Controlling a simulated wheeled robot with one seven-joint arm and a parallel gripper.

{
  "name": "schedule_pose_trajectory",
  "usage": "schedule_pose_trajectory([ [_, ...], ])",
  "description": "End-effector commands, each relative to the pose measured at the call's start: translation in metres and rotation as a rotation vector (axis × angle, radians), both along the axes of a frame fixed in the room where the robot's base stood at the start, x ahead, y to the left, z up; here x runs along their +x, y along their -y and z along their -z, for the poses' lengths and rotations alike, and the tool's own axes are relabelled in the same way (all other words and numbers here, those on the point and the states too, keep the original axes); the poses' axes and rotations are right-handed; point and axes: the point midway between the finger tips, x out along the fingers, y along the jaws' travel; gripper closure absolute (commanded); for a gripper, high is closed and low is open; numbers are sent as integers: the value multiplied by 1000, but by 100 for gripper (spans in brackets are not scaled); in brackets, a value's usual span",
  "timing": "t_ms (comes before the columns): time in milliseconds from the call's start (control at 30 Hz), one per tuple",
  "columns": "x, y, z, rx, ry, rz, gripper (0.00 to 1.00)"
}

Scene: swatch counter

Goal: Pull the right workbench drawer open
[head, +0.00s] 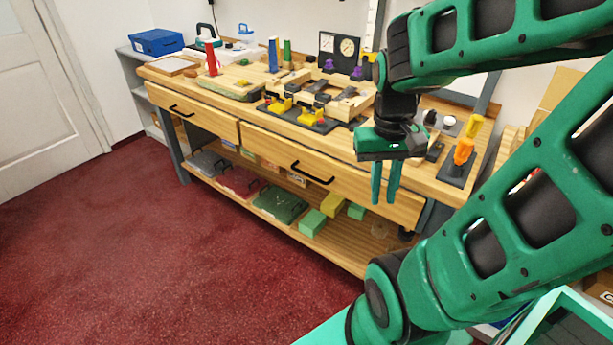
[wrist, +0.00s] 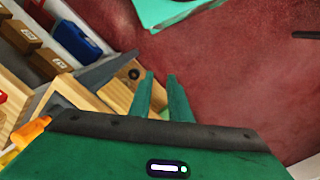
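The right workbench drawer (head: 275,153) has a plain wooden front that looks shut in the head view. Its black bar handle (head: 312,174) sits at the middle of that front. My gripper (head: 384,196) points downward in front of the bench's right end, to the right of the handle and apart from it. Its two green fingers are parted with nothing between them; they also show in the wrist view (wrist: 160,82). I cannot make out the drawer handle for certain in the wrist view.
The left drawer (head: 210,118) with its own black handle (head: 181,112) is beside it. Tools and clamps crowd the benchtop (head: 345,140). Red carpet (head: 150,250) in front is clear.

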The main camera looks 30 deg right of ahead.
Motion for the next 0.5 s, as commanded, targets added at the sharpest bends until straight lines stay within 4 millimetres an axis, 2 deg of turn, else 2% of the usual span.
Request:
schedule_pose_trajectory([
  [300, 67, 25, 41, -204, -127, -47, 83],
  [500, 109, 34, 68, -367, -183, -108, 83],
])
